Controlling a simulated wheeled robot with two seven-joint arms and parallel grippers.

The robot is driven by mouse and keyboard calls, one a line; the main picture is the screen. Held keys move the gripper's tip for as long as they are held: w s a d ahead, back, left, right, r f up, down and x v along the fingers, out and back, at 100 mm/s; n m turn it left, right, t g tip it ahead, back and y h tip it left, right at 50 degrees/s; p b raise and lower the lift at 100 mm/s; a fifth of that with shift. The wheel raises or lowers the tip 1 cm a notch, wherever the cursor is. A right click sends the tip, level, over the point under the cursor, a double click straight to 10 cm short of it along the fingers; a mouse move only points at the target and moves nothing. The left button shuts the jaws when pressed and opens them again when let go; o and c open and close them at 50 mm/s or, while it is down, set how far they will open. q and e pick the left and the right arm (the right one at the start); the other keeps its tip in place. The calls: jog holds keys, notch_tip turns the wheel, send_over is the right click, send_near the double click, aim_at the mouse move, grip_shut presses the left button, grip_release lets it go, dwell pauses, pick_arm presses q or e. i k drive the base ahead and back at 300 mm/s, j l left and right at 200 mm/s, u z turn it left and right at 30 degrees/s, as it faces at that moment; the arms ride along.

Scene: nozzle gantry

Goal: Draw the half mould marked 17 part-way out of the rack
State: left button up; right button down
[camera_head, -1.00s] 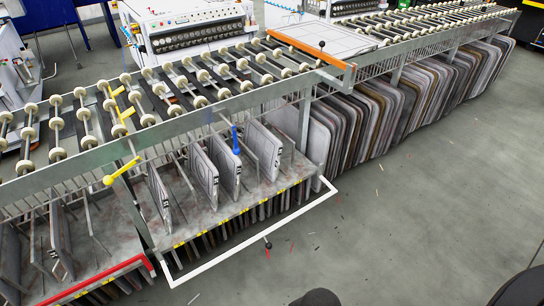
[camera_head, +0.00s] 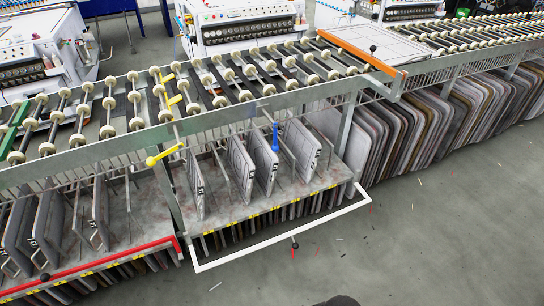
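Several grey half moulds stand upright in the rack (camera_head: 265,205) under the roller conveyor. In the white-edged bay a left mould (camera_head: 194,185), two middle moulds (camera_head: 240,167) and (camera_head: 263,160), and a right mould (camera_head: 301,147) stand apart between thin bars. Small dark marks show on their front edges, but I cannot read any number, so I cannot tell which is 17. Neither gripper is in view.
A red-edged bay (camera_head: 110,264) at left holds more moulds. A yellow lever (camera_head: 164,155) sticks out from the conveyor rail. A white bar (camera_head: 283,240) with a black knob (camera_head: 294,243) juts out at floor side. The grey floor (camera_head: 430,240) at right is mostly clear.

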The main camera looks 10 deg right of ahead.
aim_at(266, 162)
jog(key=j+z, duration=0.1)
jog(key=z, duration=0.4)
jog(key=i+j+z, duration=0.1)
jog(key=j+z, duration=0.25)
jog(key=j, duration=0.55)
jog(key=j+z, duration=0.35)
jog(key=j, duration=1.05)
